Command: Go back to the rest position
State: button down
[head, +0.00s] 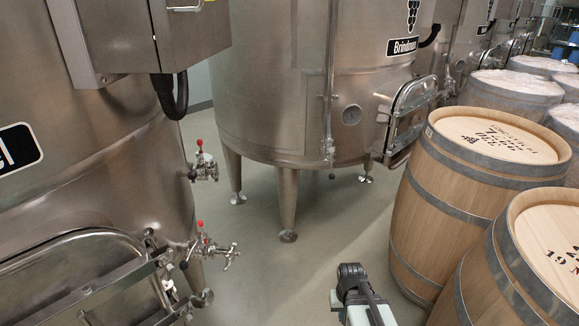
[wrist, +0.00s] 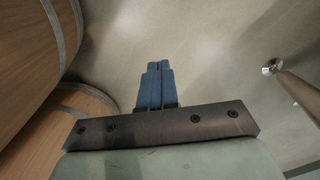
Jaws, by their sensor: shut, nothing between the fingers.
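My gripper (wrist: 153,84) shows in the wrist view with its two blue-grey fingers together and nothing between them. Bare floor lies beyond the fingertips. In the head view, part of my arm (head: 357,292) stands at the bottom, right of centre, over the floor between the vats and the barrels. The fingers cannot be made out in the head view.
Steel vats (head: 275,80) stand left and centre on legs. Valves with red handles (head: 203,243) stick out from the left vat. Wooden barrels (head: 440,205) line the right, close to my arm; they also show in the wrist view (wrist: 30,60). The floor (head: 310,220) between is clear.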

jog(key=s+f+g, duration=0.3)
jog(key=s+f, duration=0.7)
jog(key=s, duration=0.4)
jog(key=s+f+g, duration=0.3)
jog(key=s+f, duration=0.6)
jog(key=s, duration=0.6)
jog(key=shift+f+g, duration=0.3)
jog(key=shift+f, duration=0.1)
